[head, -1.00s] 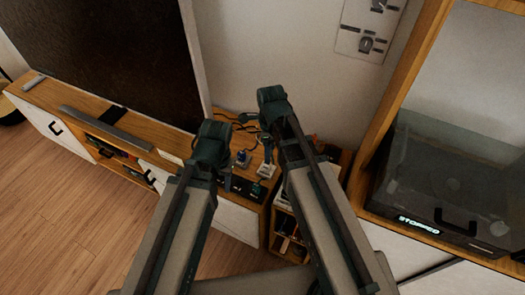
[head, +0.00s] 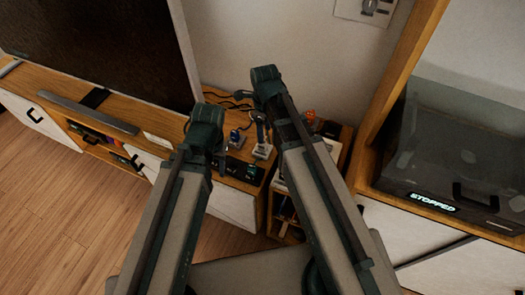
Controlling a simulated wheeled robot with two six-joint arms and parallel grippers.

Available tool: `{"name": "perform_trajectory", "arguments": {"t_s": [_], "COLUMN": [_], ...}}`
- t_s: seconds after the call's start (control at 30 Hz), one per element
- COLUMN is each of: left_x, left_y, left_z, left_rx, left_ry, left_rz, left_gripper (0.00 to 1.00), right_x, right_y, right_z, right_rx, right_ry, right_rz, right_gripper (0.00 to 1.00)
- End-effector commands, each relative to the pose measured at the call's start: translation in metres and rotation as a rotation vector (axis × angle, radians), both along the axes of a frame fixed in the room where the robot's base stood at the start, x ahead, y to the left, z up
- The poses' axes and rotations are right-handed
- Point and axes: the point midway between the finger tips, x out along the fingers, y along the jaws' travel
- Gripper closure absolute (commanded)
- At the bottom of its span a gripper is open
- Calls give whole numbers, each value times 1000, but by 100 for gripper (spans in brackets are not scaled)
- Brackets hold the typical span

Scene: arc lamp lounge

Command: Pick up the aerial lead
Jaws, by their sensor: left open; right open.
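Dark leads (head: 238,98) lie on the right end of the wooden TV cabinet top, against the wall behind my grippers. I cannot tell which of them is the aerial lead, and my arms hide part of this area. My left gripper (head: 207,116) is open and empty over the cabinet top, just in front of the leads. My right gripper (head: 265,73) is open and shows in front of the wall, to the right of the leads. Neither gripper visibly touches a lead.
A small blue item (head: 235,137), a light plug-like item (head: 263,150) and a dark box (head: 243,170) sit on the cabinet (head: 155,125). The television (head: 100,50) stands left. A glass-fronted unit marked STOPPED (head: 440,165) is at right. A wall plate (head: 365,8) is above.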

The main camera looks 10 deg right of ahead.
Motion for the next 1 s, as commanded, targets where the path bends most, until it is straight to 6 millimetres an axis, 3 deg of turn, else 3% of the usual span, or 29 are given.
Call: {"name": "perform_trajectory", "arguments": {"t_s": [0.03,0.1,0.47,0.9,1.0], "left_x": [0,0,0,0,0], "left_y": [0,0,0,0,0], "left_z": [-15,-22,-29,-76,-80], "left_rx": [0,0,0,0,0], "left_ry": [0,0,0,0,0], "left_rz": [0,0,0,0,0], "left_gripper": [50,50,50,50,50], "right_x": [0,0,1,4,4], "right_y": [0,0,1,5,5], "right_z": [-15,-22,-29,-76,-80], "right_rx": [0,0,0,0,0], "right_ry": [0,0,0,0,0], "right_rz": [0,0,1,1,0], "right_gripper": [38,38,38,38,38]}}
